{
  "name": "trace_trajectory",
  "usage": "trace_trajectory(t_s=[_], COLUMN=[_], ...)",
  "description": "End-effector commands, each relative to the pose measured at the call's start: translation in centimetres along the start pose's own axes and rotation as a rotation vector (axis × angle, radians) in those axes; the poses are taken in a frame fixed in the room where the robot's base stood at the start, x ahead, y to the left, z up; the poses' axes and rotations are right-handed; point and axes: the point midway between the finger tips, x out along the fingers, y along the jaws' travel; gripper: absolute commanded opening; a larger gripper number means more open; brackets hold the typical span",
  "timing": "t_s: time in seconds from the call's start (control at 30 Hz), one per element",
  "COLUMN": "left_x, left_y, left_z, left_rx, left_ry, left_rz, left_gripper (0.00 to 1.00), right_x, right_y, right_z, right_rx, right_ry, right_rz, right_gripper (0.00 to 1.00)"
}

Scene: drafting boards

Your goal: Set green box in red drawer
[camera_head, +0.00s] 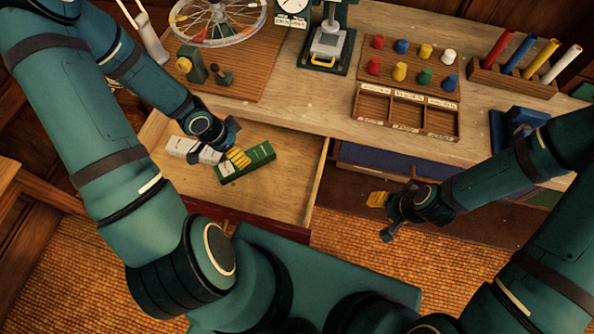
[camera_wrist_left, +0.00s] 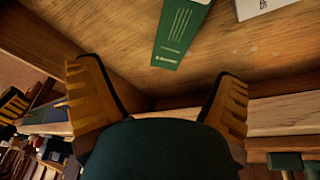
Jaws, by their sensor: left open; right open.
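The green box (camera_head: 259,156) lies on the wooden floor of the open drawer, beside a white box (camera_head: 183,146). The drawer (camera_head: 295,165) is pulled out from the desk; its dark red front (camera_head: 311,222) shows at the near side, partly hidden by my arm. My left gripper (camera_head: 233,144) is open over the drawer, its yellow finger pad overlapping the green box in the head view. In the left wrist view the green box (camera_wrist_left: 181,30) lies beyond the spread, empty fingers (camera_wrist_left: 160,78). My right gripper (camera_head: 383,216) is open and empty, right of the drawer.
A blue drawer front (camera_head: 400,165) sits under the desktop at right. On the desk stand a spoked wheel (camera_head: 217,18), a peg board with coloured pegs (camera_head: 410,60), a sectioned tray (camera_head: 405,112) and a rack of coloured tubes (camera_head: 512,78). The drawer's right side is clear.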

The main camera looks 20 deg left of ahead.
Motion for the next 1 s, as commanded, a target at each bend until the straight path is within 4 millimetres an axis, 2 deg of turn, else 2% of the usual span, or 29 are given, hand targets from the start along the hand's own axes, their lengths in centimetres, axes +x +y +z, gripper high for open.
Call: trace_trajectory(t_s=[0.03, 0.2, 0.33, 0.5, 0.7, 1.0], left_x=[0.8, 3.5, 5.2, 6.8, 7.6, 7.7], left_y=[1.6, 7.6, 11.9, 15.8, 17.6, 17.8], left_z=[-1.5, -6.6, -9.0, -10.1, -9.9, -9.9], left_rx=[-0.04, -0.272, -0.463, -0.661, -0.778, -0.795], left_ry=[0.019, 0.07, 0.062, 0.022, -0.013, -0.016], left_rz=[0.033, 0.135, 0.172, 0.154, 0.11, 0.101], left_gripper=[0.91, 0.91, 0.91, 0.91, 0.91, 0.91], right_x=[0.0, 0.0, 0.0, 0.0, 0.0, 0.0], right_y=[0.0, 0.0, 0.0, 0.0, 0.0, 0.0], right_z=[0.0, 0.0, 0.0, 0.0, 0.0, 0.0], right_rx=[0.0, 0.0, 0.0, 0.0, 0.0, -0.001], right_ry=[0.0, 0.0, -0.001, -0.001, -0.001, -0.001], right_rz=[0.0, 0.0, 0.0, 0.0, 0.0, 0.0], right_gripper=[0.47, 0.47, 0.47, 0.47, 0.47, 0.47])
